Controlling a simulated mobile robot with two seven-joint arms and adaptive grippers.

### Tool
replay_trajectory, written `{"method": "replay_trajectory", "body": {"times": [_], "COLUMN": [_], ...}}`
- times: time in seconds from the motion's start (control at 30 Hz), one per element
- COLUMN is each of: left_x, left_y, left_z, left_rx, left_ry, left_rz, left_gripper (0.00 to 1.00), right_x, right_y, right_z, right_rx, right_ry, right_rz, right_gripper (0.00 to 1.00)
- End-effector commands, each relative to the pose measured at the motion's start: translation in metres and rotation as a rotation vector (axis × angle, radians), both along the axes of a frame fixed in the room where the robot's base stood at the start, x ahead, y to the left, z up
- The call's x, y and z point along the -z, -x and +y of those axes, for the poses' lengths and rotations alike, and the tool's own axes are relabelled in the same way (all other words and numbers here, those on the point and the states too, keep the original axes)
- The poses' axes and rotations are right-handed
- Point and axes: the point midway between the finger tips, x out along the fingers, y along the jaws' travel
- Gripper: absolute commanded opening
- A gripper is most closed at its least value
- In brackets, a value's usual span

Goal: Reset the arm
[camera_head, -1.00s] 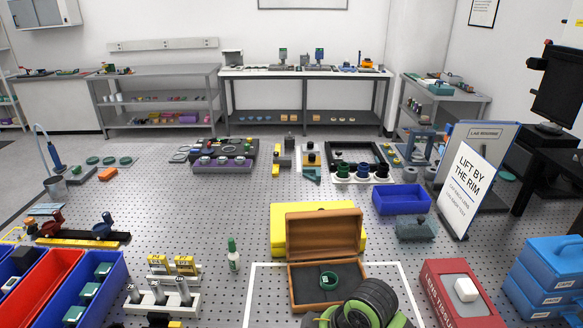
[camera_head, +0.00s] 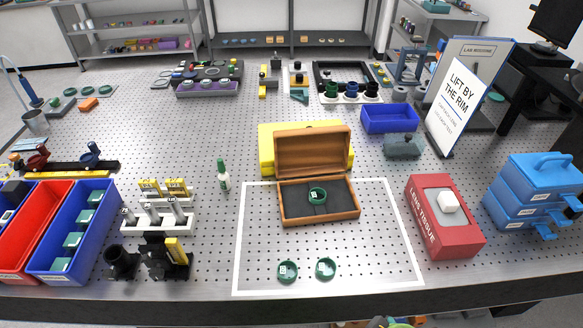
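Neither of my grippers can be made out in the head view. An open brown wooden case (camera_head: 287,218) stands inside the white outlined area, its lid tilted up at the back. A green ring-like piece (camera_head: 317,196) sits on the case's dark lining. Two more green round pieces lie apart on the bench in front of the case, one at the left (camera_head: 287,271) and one at the right (camera_head: 326,268). Only a small sliver of something green and grey shows at the bottom edge, too cut off to identify.
A yellow case (camera_head: 265,150) stands behind the wooden case. A red tissue box (camera_head: 448,228) and blue drawers (camera_head: 535,185) are at the right. Blue (camera_head: 84,222) and red (camera_head: 38,240) bins and a white rack (camera_head: 160,218) are at the left. The outlined area's front is mostly clear.

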Motion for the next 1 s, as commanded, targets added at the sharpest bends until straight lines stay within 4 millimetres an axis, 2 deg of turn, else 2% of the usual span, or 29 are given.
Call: {"method": "replay_trajectory", "body": {"times": [0.03, 0.27, 0.37, 0.47, 0.6, 0.67, 0.8, 0.9, 1.0], "left_x": [0.005, 0.018, 0.026, 0.036, 0.052, 0.058, 0.073, 0.082, 0.089], "left_y": [0.002, 0.004, 0.004, 0.004, 0.005, 0.005, 0.005, 0.005, 0.005], "left_z": [0.000, 0.001, 0.001, 0.001, 0.001, 0.001, 0.001, 0.001, 0.001], "left_rx": [0.000, 0.000, 0.000, 0.000, 0.000, 0.000, 0.000, 0.000, 0.000], "left_ry": [-0.001, -0.001, -0.001, -0.002, -0.002, -0.001, -0.001, -0.001, -0.001], "left_rz": [0.003, 0.007, 0.007, 0.008, 0.009, 0.009, 0.009, 0.010, 0.010], "left_gripper": [0.48, 0.48, 0.48, 0.48, 0.48, 0.48, 0.48, 0.48, 0.48], "right_x": [0.017, 0.088, 0.129, 0.182, 0.262, 0.293, 0.359, 0.394, 0.418], "right_y": [-0.002, -0.005, -0.002, 0.006, 0.031, 0.045, 0.086, 0.118, 0.147], "right_z": [0.001, 0.002, 0.003, 0.002, -0.001, -0.003, -0.009, -0.015, -0.020], "right_rx": [-0.001, -0.007, -0.009, -0.013, -0.019, -0.022, -0.030, -0.035, -0.039], "right_ry": [0.000, 0.000, 0.001, 0.001, 0.006, 0.007, 0.011, 0.014, 0.017], "right_rz": [0.008, 0.036, 0.053, 0.074, 0.107, 0.120, 0.153, 0.172, 0.188], "right_gripper": [0.71, 0.71, 0.71, 0.71, 0.71, 0.71, 0.71, 0.71, 0.71]}}
